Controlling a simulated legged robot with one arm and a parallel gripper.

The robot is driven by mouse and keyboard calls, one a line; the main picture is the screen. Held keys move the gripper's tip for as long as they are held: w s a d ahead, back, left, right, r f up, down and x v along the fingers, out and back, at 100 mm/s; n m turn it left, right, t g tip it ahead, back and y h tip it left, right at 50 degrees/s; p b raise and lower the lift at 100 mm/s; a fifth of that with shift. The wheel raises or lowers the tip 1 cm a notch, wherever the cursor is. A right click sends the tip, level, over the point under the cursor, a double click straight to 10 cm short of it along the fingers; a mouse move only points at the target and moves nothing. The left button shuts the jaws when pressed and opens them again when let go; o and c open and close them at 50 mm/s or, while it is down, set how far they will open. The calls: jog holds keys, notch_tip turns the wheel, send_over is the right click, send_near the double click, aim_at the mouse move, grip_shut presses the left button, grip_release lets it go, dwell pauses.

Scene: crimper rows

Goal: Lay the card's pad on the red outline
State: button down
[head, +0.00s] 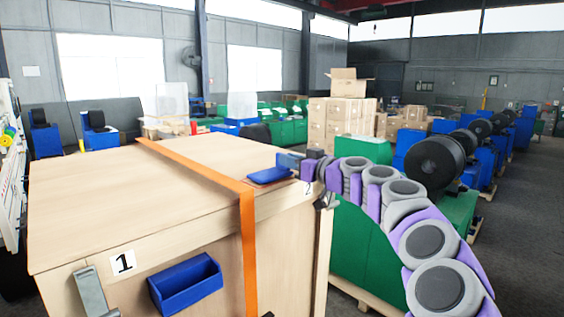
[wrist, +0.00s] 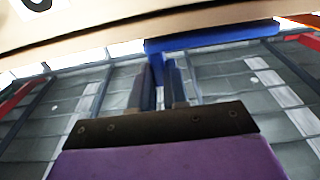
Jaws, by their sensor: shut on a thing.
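A flat blue pad (head: 270,175), which I take for the card's pad, shows at the right edge of the wooden crate's top (head: 130,180). In the wrist view a blue slab (wrist: 215,36) lies along the pale wooden edge, with a narrow blue stem (wrist: 157,68) below it. My gripper (wrist: 156,82) is shut on this stem; in the head view it (head: 291,160) is beside the pad. I cannot tell whether the pad touches the wood.
An orange strap (head: 248,240) runs over the crate left of the pad. A blue bin (head: 185,283), a metal latch (head: 92,290) and a label "1" (head: 122,263) are on its front. Green and blue machines (head: 360,245) stand behind my arm. The crate top is otherwise clear.

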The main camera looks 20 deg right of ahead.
jog(key=d, duration=0.2)
jog(key=shift+d+f, duration=0.2)
jog(key=shift+d, duration=0.1)
jog(key=a+b, duration=0.1)
jog(key=a, duration=0.3)
jog(key=shift+a, duration=0.1)
jog(key=c, duration=1.6)
grip_release()
jog(key=shift+a+f, duration=0.1)
jog(key=shift+o, duration=1)
jog(key=o, duration=0.4)
jog(key=d, duration=0.4)
jog(key=shift+f, duration=0.15)
jog(key=shift+c, duration=0.2)
jog(key=shift+s+a, duration=0.25)
jog(key=shift+a, duration=0.7)
jog(key=b+v, duration=0.3)
jog(key=v, duration=1.4)
jog(key=shift+d, duration=0.45)
